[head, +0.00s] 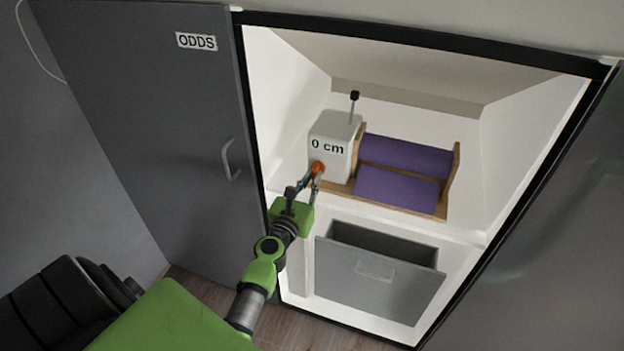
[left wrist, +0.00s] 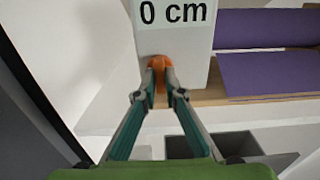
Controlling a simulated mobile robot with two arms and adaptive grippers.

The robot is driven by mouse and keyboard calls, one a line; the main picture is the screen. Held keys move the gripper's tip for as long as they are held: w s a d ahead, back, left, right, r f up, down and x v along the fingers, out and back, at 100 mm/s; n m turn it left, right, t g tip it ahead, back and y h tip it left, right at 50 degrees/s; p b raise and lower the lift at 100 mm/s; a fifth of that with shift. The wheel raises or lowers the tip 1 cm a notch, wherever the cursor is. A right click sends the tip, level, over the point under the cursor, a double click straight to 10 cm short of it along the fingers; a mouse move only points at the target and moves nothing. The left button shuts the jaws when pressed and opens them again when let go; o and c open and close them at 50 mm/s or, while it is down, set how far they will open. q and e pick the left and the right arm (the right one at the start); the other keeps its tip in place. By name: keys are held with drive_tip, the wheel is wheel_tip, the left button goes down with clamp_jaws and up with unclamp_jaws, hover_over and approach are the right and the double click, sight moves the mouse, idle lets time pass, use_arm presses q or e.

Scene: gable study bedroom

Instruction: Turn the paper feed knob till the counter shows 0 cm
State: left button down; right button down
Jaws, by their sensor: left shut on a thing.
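The white feed box (head: 335,130) stands in the open wall cupboard, and its counter reads "0 cm". The same reading shows in the left wrist view on the counter (left wrist: 173,13). The orange paper feed knob (head: 318,167) is low on the box's front. My left gripper (head: 312,178) is shut on this knob; in the left wrist view its fingertips close around the knob (left wrist: 158,63). Purple paper rolls (head: 398,187) lie in a wooden frame beside the box, to its right. My right gripper is not in view.
A lever with a black tip (head: 354,96) rises from the box. A grey drawer (head: 378,284) stands pulled open below the shelf. A grey door marked ODDS (head: 165,120) stands at the left. Black edging frames the cupboard opening.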

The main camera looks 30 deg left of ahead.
use_arm(q)
drive_tip(key=shift+f, duration=0.1)
drive_tip(key=c, duration=2.1)
unclamp_jaws()
drive_tip(key=shift+c, duration=0.2)
drive_tip(key=shift+s, duration=0.1)
drive_tip(key=v, duration=0.7)
drive_tip(key=shift+s+d, duration=0.2)
